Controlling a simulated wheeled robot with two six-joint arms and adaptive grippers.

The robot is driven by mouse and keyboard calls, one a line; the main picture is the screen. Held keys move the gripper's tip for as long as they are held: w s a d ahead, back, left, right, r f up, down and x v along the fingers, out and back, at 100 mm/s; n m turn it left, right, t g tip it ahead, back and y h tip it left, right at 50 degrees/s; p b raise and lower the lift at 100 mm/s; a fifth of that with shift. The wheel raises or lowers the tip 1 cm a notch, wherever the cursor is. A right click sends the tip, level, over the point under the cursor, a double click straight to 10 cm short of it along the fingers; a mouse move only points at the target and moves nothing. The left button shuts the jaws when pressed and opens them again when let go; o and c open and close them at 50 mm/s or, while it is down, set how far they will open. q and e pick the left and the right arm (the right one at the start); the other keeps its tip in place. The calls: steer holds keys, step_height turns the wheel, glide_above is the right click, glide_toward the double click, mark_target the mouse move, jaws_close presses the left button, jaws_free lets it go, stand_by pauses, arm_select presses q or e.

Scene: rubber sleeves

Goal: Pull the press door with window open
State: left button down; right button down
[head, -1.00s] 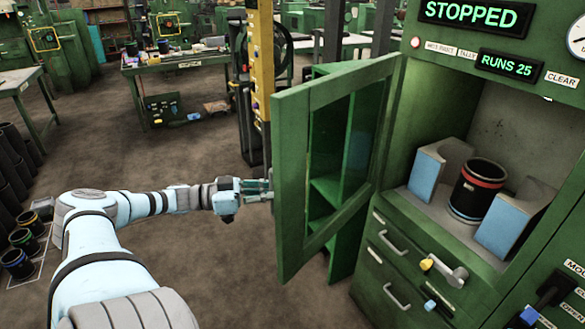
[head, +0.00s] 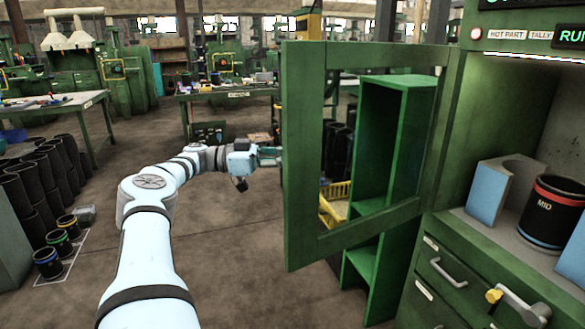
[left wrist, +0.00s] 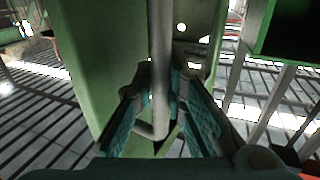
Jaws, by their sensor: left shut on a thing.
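The green press door with a window (head: 305,150) stands swung wide out from the press, hinged on its right side. Through its window a green shelf unit shows behind. My left gripper (head: 270,155) is at the door's free left edge, partly hidden by the door. In the left wrist view, the teal-padded fingers of my left gripper (left wrist: 162,100) are shut on a grey bar handle (left wrist: 160,60) on the green door. The press opening (head: 530,130) to the right is uncovered. My right gripper is not in view.
A black sleeve marked MID (head: 552,212) stands inside the press between light blocks. Drawers with handles (head: 448,272) lie below. Several black sleeves (head: 40,180) stand on the floor at left.

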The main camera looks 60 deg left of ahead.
arm_select(q)
steer(key=c, duration=1.6)
jaws_free()
steer(key=shift+s+a, duration=0.1)
steer(key=shift+r, duration=0.1)
